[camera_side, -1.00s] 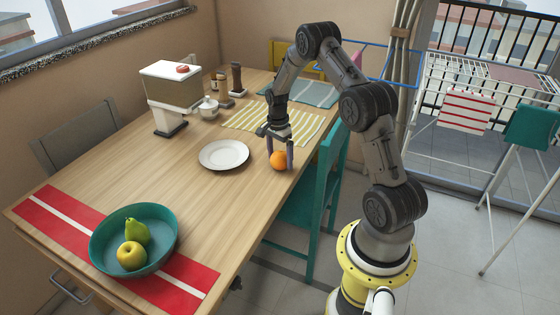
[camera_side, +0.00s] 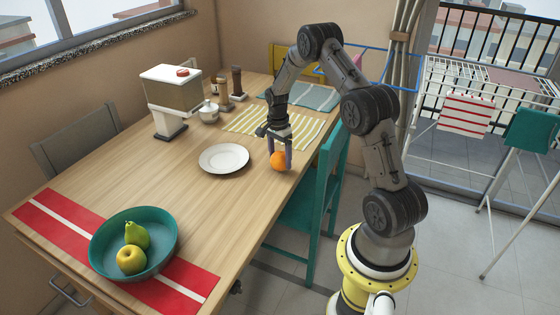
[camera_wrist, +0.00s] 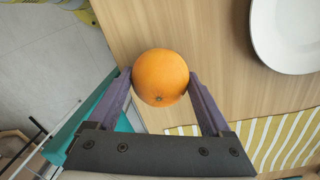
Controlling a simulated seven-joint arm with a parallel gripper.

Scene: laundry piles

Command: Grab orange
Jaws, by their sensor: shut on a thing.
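The orange (camera_side: 279,161) is at the right edge of the wooden table, right of the white plate. My gripper (camera_side: 281,158) points down over it, with a finger on either side. In the wrist view the orange (camera_wrist: 160,77) sits between the two purple fingertips (camera_wrist: 160,80), which press on its sides. My gripper is shut on the orange. Whether the orange touches the table or is just above it is hard to tell.
A white plate (camera_side: 224,158) lies left of the orange. A teal bowl (camera_side: 165,255) with a pear (camera_side: 137,234) and an apple (camera_side: 131,260) stands at the front on a red runner (camera_side: 205,283). A teal chair (camera_side: 312,215) is beside the table.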

